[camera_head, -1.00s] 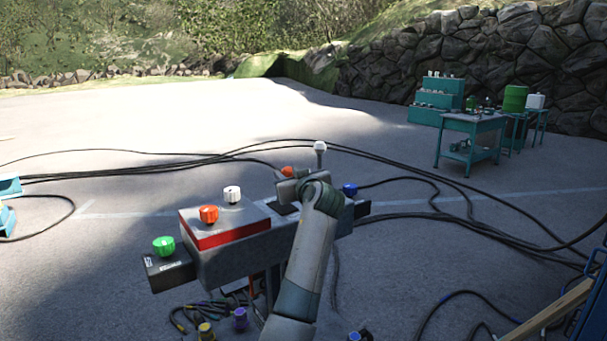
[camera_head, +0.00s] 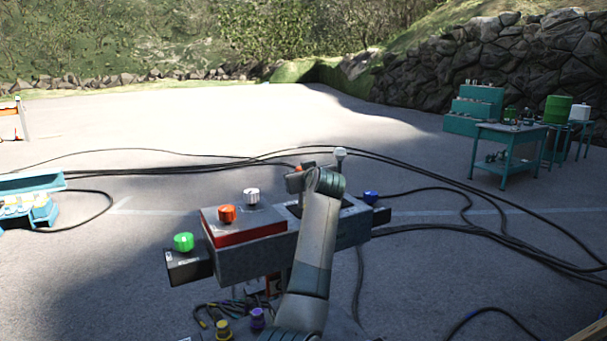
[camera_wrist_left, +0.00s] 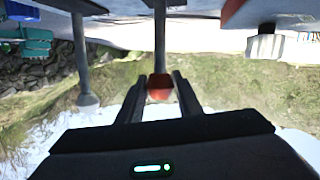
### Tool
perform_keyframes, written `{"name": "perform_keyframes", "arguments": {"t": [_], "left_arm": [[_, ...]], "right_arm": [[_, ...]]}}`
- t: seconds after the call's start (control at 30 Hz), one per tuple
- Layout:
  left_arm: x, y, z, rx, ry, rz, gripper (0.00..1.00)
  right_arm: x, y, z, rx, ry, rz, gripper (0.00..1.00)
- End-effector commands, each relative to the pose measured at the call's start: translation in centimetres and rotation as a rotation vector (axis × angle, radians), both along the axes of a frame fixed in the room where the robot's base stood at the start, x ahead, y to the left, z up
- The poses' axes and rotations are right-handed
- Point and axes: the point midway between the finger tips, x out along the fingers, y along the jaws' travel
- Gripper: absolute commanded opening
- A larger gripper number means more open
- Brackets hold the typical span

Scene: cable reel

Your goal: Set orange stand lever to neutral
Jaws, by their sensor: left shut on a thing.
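The orange-knobbed lever (camera_wrist_left: 160,88) stands between the fingers of my left gripper (camera_wrist_left: 159,79) in the left wrist view, which is upside down. The gripper is shut on the lever at its knob. In the head view the left gripper (camera_head: 297,180) is over the control stand (camera_head: 240,262), and my wrist hides most of the lever. A second lever with a white ball knob (camera_head: 340,153) stands just right of it; it also shows in the left wrist view (camera_wrist_left: 88,99). The exact tilt of the orange lever is hard to tell. My right gripper is not in view.
Black cables (camera_head: 455,232) lie on the ground. Teal tables (camera_head: 508,140) stand far right.

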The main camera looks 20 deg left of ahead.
Motion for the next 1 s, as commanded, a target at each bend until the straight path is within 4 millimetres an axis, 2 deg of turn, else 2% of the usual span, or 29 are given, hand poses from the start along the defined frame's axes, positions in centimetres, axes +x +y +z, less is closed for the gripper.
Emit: {"name": "perform_keyframes", "arguments": {"t": [0.23,0.27,0.33,0.77,1.0], "left_arm": [[0.0,-0.1,0.1,0.000,0.000,-0.001,0.00],[0.0,-0.1,0.1,0.000,0.000,-0.001,0.34],[0.0,-0.1,0.1,0.000,0.000,-0.001,0.50],[-0.2,-0.3,-0.1,-0.001,0.001,-0.001,0.50],[-1.6,-1.4,0.2,-0.002,-0.002,-0.002,0.50]], "right_arm": [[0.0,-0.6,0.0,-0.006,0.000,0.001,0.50],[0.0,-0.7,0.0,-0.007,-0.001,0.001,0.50],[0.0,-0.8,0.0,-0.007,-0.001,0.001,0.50],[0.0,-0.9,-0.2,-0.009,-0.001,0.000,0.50],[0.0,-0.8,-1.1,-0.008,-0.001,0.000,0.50]]}}
